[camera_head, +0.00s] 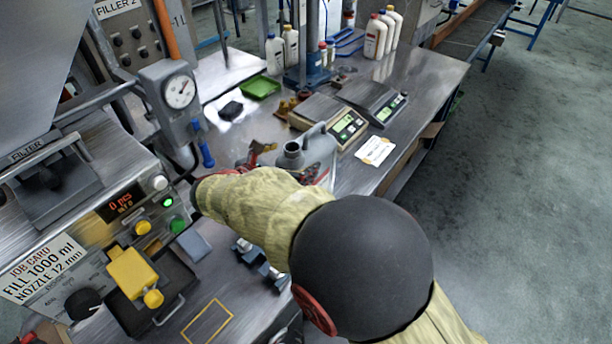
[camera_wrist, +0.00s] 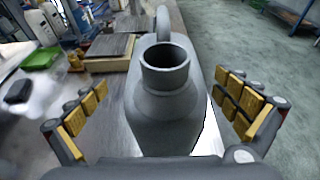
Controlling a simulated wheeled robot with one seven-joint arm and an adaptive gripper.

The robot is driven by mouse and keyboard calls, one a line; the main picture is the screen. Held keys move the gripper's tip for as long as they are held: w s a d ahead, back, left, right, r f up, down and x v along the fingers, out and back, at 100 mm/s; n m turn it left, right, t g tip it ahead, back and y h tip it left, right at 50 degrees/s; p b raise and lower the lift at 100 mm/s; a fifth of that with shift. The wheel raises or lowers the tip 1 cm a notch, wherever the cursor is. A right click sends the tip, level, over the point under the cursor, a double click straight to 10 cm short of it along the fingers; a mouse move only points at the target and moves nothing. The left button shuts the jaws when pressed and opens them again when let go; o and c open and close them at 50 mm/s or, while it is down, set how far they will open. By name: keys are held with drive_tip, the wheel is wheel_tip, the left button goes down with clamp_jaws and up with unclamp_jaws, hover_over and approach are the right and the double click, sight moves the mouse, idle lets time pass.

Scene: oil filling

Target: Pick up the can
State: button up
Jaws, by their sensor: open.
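The can is a grey metal can with a wide open neck and a handle behind it. In the wrist view the can (camera_wrist: 168,105) stands upright on the metal bench, centred between the fingers of my gripper (camera_wrist: 165,108). The yellow-padded fingers are spread wide, one on each side, with a gap to the can. In the head view the can (camera_head: 312,152) shows its neck and upper body on the bench, beyond my arm. My arm hides its lower part and most of my gripper (camera_head: 283,165) there.
Two scales with green displays, a near scale (camera_head: 345,127) and a far scale (camera_head: 385,108), stand behind the can. A white card (camera_head: 375,151) lies right of it. A green tray (camera_head: 260,87) and several bottles stand farther back. The filler machine (camera_head: 75,215) is at left.

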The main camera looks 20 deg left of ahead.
sight(307, 152)
drive_tip(key=b+x, duration=0.1)
drive_tip(key=x, duration=0.1)
drive_tip(key=b+x, duration=0.1)
drive_tip(key=x, duration=0.1)
drive_tip(key=shift+s+d+f, duration=0.1)
drive_tip(key=shift+d+f, duration=0.05)
drive_tip(key=shift+d, duration=0.2)
drive_tip(key=shift+w+d+f, duration=0.1)
drive_tip(key=shift+w, duration=0.4)
drive_tip(key=c, duration=1.9)
drive_tip(key=shift+c, duration=0.4)
drive_tip(key=shift+r, duration=0.3)
